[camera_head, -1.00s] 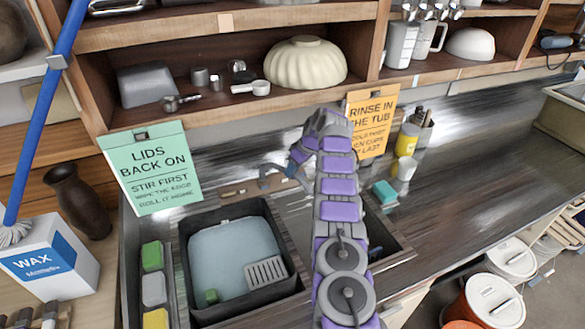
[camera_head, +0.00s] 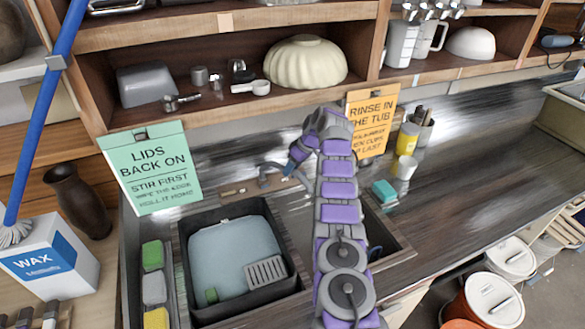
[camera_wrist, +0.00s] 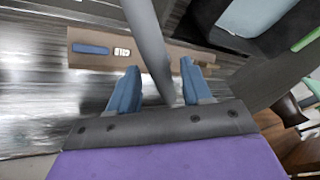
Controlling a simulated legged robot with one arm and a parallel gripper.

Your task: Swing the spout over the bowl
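The grey curved spout (camera_head: 270,167) stands behind the sink, just left of my arm in the head view. Its tube (camera_wrist: 148,38) runs between my gripper's two blue fingers in the wrist view. My gripper (camera_head: 291,166) is open around the tube, with visible gaps beside it; it also shows in the wrist view (camera_wrist: 160,86). The sink bowl (camera_head: 390,247) is partly hidden behind my arm. A black tub (camera_head: 186,252) with pale blue water and a grey slotted piece sits to its left.
A teal sponge (camera_head: 384,191), a yellow-banded container (camera_head: 407,139) and a metal cup (camera_head: 403,168) stand right of the sink. A green sign (camera_head: 150,167) and an orange sign (camera_head: 371,119) hang from the shelf. The right counter is mostly clear.

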